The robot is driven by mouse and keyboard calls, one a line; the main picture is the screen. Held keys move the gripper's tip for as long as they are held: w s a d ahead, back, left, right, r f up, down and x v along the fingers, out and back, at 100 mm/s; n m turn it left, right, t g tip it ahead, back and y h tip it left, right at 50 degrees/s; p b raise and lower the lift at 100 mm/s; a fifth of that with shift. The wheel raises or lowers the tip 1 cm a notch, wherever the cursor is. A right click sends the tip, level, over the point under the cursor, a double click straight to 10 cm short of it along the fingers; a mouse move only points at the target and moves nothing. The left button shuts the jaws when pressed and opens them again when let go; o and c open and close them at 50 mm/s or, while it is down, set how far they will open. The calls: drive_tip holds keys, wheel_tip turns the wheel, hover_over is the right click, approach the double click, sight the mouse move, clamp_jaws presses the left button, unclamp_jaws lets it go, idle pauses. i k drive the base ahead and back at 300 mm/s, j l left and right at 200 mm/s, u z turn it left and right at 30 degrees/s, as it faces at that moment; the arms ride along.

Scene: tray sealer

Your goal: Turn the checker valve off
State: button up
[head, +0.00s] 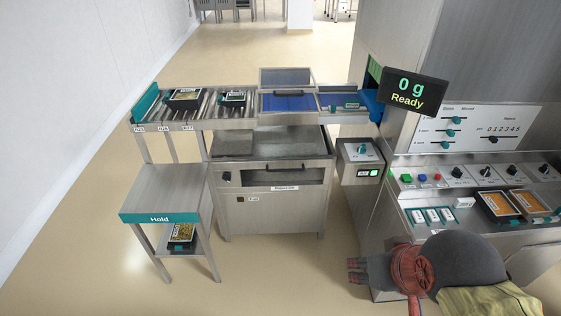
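A small grey box with a teal knob (361,149) is mounted at the left side of the large sealer machine, near the checker display. I take this knob to be the checker valve, but its label is too small to read. The dark fingers point left, and nothing is visibly held. Their opening is too small to make out.
A display (411,91) reads "0 g Ready". The sealer's control panel (470,178) carries buttons and knobs, with trays (500,205) below. A roller conveyor (208,122) runs left over a steel cabinet (272,205). A "Hold" table (165,195) stands left. Floor in front is clear.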

sight(360, 150)
drive_tip(key=i, duration=0.65)
drive_tip(key=i+z, duration=0.1)
drive_tip(key=i, duration=0.35)
drive_tip(key=i+j+z, duration=0.1)
drive_tip(key=i, duration=0.35)
drive_tip(key=i+j+z, duration=0.15)
drive_tip(key=i, duration=0.3)
drive_tip(key=i+j+z, duration=0.1)
drive_tip(key=i, duration=0.3)
drive_tip(key=k+z, duration=0.1)
drive_tip(key=z, duration=0.65)
